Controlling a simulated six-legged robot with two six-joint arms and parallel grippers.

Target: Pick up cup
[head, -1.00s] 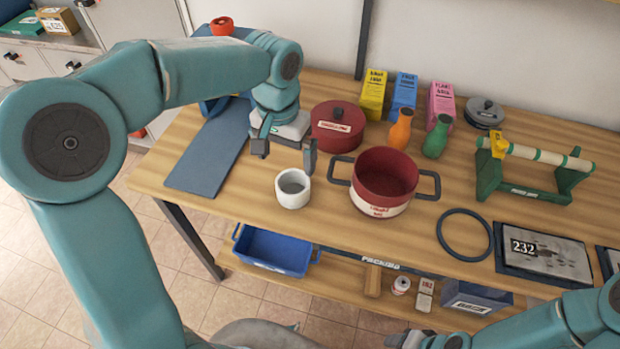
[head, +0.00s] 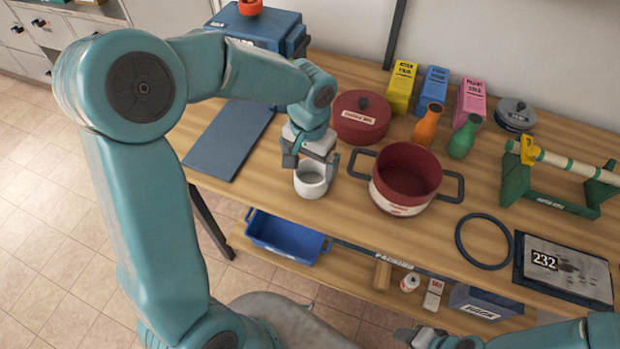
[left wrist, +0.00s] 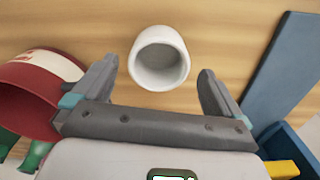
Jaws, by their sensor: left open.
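The cup (head: 312,181) is white, round and open at the top, and stands upright on the wooden table (head: 270,200) near its front edge. It also shows in the left wrist view (left wrist: 159,60), ahead of and between the two fingers. My left gripper (head: 311,164) is open just above and behind the cup; in the left wrist view its fingers (left wrist: 158,84) are spread wider than the cup, with nothing held. The fingers appear apart from the cup. Part of my right gripper (head: 435,338) shows at the bottom edge; its jaws are not clear.
A red pot (head: 407,175) with dark handles stands right of the cup, close to the left gripper. A red lidded pot (head: 361,117) is behind. A blue-grey board (head: 229,140) lies left. A blue bin (head: 286,238) sits on the lower shelf. A dark ring (head: 484,240) lies right.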

